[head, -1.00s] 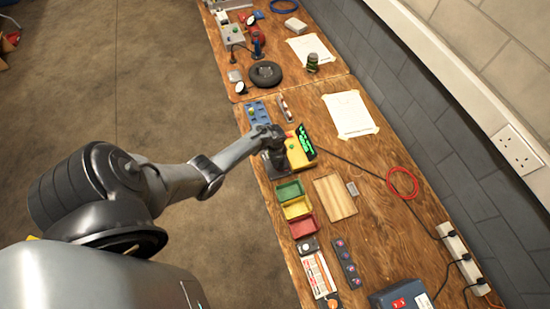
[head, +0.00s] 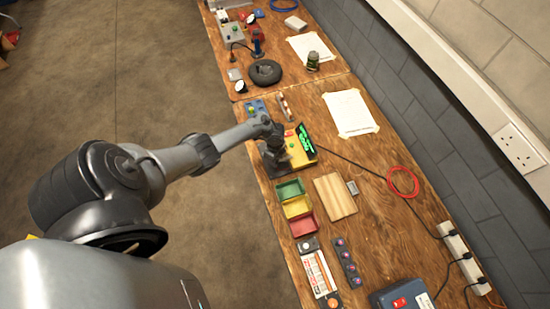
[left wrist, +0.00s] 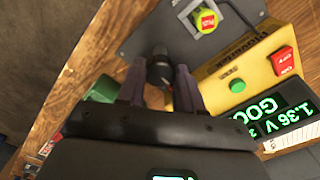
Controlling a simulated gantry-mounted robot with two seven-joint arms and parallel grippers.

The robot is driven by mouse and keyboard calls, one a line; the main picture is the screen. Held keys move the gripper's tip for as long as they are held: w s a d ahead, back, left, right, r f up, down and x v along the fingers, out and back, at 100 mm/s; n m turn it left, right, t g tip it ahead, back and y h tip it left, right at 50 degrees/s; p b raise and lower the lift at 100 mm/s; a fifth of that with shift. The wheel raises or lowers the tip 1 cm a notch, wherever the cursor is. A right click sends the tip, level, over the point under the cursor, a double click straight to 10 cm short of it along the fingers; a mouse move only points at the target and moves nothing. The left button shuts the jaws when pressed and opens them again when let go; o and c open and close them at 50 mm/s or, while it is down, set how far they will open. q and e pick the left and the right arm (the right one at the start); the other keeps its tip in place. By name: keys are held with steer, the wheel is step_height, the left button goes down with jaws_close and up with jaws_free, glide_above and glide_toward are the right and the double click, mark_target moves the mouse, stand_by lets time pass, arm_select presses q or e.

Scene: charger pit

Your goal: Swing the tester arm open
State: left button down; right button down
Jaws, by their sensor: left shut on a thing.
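The tester is a yellow box (head: 302,158) with a lit green display (head: 306,143) on the bench. In the left wrist view the yellow box (left wrist: 240,75) carries a green and a red button, and its display (left wrist: 275,122) reads 1.36 V GOOD. A dark grey plate (left wrist: 225,42) beside it bears a grey block with a yellow-green PLUS contact (left wrist: 205,20). My left gripper (left wrist: 160,80) is shut on a black knob (left wrist: 159,64), which seems to belong to the tester arm. The rest of the arm is mostly hidden. In the head view my left gripper (head: 275,152) covers the tester's left side.
Green (head: 290,189), yellow (head: 296,207) and red (head: 303,225) bins stand nearer than the tester. A wooden board (head: 335,196) lies to their right. A blue tray (head: 255,107) sits beyond the tester. A black cable (head: 360,170) runs right to a power strip (head: 460,255).

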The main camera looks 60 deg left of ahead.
stand_by(0.6)
arm_select(q)
steer(key=c, duration=0.7)
jaws_free()
steer(key=shift+c, duration=0.2)
step_height(320, 180, up, 11)
steer(key=p, duration=0.3)
steer(key=shift+p, duration=0.3)
steer(key=shift+f, duration=0.1)
